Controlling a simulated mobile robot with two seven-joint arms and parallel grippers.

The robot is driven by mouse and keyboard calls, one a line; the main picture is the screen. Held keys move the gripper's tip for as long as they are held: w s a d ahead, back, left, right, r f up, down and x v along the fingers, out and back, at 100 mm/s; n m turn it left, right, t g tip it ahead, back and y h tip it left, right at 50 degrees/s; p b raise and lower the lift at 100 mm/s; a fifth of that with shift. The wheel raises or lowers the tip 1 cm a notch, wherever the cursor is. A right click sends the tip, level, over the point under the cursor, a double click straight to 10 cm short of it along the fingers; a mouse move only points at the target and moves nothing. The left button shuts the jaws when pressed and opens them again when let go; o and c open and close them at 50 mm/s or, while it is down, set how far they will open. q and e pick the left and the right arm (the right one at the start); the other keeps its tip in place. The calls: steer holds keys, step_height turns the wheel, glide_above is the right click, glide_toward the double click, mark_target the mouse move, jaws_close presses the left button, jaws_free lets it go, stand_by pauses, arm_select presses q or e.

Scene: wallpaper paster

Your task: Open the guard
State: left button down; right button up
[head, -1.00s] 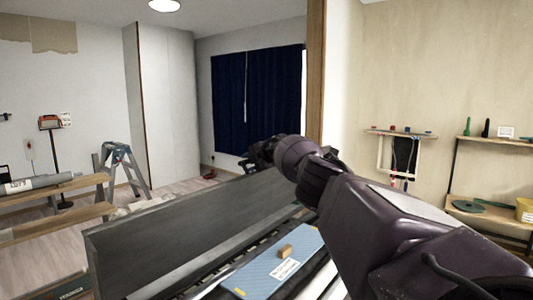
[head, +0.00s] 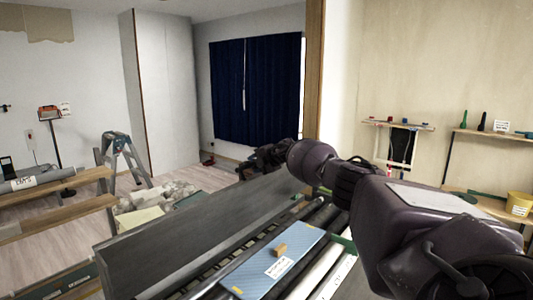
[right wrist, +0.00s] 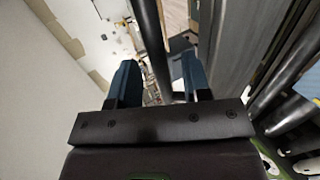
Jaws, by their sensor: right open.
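The guard looks to be the long dark grey panel (head: 190,235) along the far side of the roller machine in the head view. It is raised and leans back from the rollers, leaving them uncovered. My right gripper (head: 268,157) is near the panel's far end; its fingertips are hard to make out there. In the right wrist view my right gripper (right wrist: 160,82) has its two blue fingers apart. A dark rod (right wrist: 150,40) shows between them; I cannot tell whether they touch it. My left gripper is not in view.
A blue board (head: 262,270) with a small wooden block (head: 280,249) lies over the rollers (head: 318,214). A stepladder (head: 125,160) and rubble (head: 160,198) are behind the machine. Shelves (head: 488,204) stand at the right, benches (head: 55,190) at the left.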

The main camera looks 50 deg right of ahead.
steer(key=shift+v, duration=2.8)
